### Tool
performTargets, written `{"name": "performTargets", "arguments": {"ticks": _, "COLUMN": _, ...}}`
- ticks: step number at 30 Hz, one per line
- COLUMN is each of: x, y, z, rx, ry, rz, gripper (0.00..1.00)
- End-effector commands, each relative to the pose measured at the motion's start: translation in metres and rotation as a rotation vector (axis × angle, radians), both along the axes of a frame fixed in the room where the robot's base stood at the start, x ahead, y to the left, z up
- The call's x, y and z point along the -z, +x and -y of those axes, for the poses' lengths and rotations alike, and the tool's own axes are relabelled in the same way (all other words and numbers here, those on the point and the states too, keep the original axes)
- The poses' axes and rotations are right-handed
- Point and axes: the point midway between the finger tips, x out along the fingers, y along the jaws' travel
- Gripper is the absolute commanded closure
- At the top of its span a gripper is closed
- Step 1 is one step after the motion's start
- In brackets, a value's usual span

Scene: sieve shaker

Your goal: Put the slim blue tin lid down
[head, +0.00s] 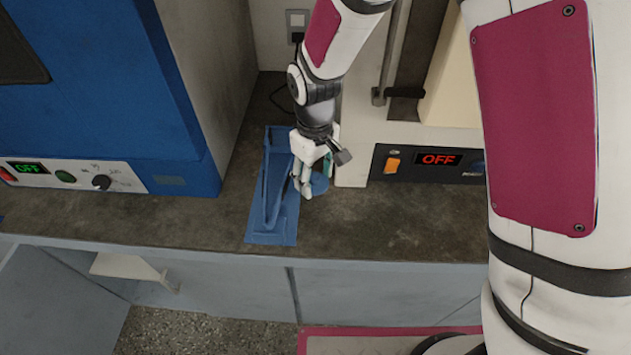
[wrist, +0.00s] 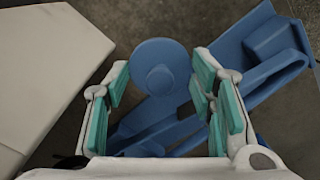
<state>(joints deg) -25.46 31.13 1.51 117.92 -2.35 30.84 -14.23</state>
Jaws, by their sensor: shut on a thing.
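The slim blue tin lid (wrist: 160,52) is a round blue disc with a small raised knob in its middle. It sits between the teal finger pads of my gripper (wrist: 160,78) in the wrist view. My gripper (head: 314,182) is shut on it. In the head view the lid (head: 320,185) shows partly behind the fingers, just right of a blue stand. I cannot tell whether the lid touches the bench.
The long blue stand (head: 257,236) lies on the dark bench (head: 370,222), also partly under the lid in the wrist view. A blue oven-like machine (head: 190,150) stands left. A pale machine (head: 355,155) with an OFF display is close right. Bench to the front right is clear.

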Motion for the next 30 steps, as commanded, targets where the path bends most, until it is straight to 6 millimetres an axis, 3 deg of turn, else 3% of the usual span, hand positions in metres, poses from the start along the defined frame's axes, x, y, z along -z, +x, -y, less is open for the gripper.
{"name": "performTargets", "arguments": {"ticks": 9, "x": 0.034, "y": 0.000, "z": 0.000, "rx": -0.001, "ry": -0.001, "rz": -0.001, "gripper": 0.69}}
{"name": "performTargets", "arguments": {"ticks": 20, "x": 0.038, "y": 0.000, "z": 0.000, "rx": 0.000, "ry": -0.001, "rz": -0.001, "gripper": 0.69}}
{"name": "performTargets", "arguments": {"ticks": 21, "x": 0.037, "y": 0.000, "z": 0.000, "rx": 0.000, "ry": 0.000, "rz": 0.000, "gripper": 0.42}}
{"name": "performTargets", "arguments": {"ticks": 30, "x": 0.036, "y": 0.000, "z": 0.000, "rx": 0.000, "ry": 0.000, "rz": 0.000, "gripper": 0.42}}
